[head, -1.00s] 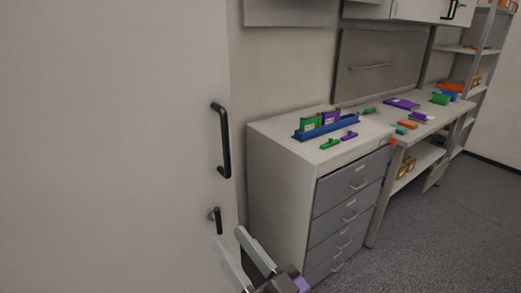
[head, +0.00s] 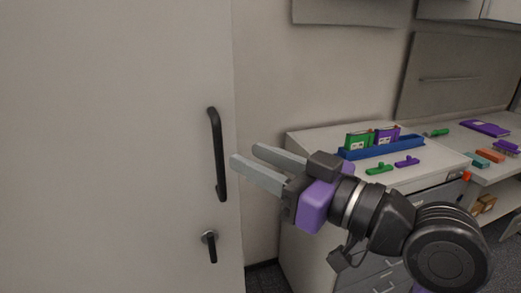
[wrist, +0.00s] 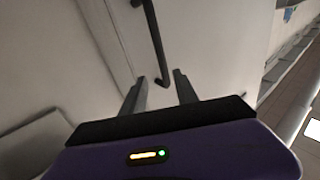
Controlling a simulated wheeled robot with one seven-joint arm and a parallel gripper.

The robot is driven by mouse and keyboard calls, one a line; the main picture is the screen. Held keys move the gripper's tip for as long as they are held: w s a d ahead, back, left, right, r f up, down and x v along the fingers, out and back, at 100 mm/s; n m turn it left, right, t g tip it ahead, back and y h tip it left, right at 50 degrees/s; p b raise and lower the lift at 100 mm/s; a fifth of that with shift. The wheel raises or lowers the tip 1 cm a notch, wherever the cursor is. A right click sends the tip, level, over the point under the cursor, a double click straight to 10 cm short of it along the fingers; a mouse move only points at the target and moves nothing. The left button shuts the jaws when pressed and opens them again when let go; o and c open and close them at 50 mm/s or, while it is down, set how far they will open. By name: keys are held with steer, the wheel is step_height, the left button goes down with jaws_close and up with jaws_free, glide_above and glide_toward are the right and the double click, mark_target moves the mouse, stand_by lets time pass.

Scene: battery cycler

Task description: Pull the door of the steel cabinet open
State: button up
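The steel cabinet's door (head: 110,150) is a pale, flat panel filling the left of the head view, and it looks closed. A black vertical bar handle (head: 217,155) is on its right side, with a small black lever (head: 210,246) on a round base below. My gripper (head: 243,162) is open and empty, its two fingers pointing left toward the bar handle, just right of it. In the wrist view the bar handle (wrist: 155,42) runs down from the top and its lower end shows between and beyond the open fingertips (wrist: 160,80). I cannot tell whether anything touches.
A drawer unit (head: 310,215) stands right of the cabinet, behind my arm. On it are a blue rack (head: 385,149) with green and purple packs and small loose green and purple pieces. A workbench (head: 505,150) extends further right.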

mark_target(223, 157)
steer(key=shift+n+g, duration=0.3)
steer(key=shift+g, duration=0.1)
steer(key=shift+f+p+x, duration=0.25)
steer(key=shift+x, duration=1.05)
steer(key=shift+f+p+x, duration=0.2)
steer(key=shift+p+x, duration=0.1)
steer(key=shift+x, duration=1)
steer(key=shift+f+p+x, duration=0.25)
steer(key=shift+x, duration=1.05)
steer(key=shift+s+a, duration=0.1)
steer(key=shift+s, duration=0.05)
jaws_close()
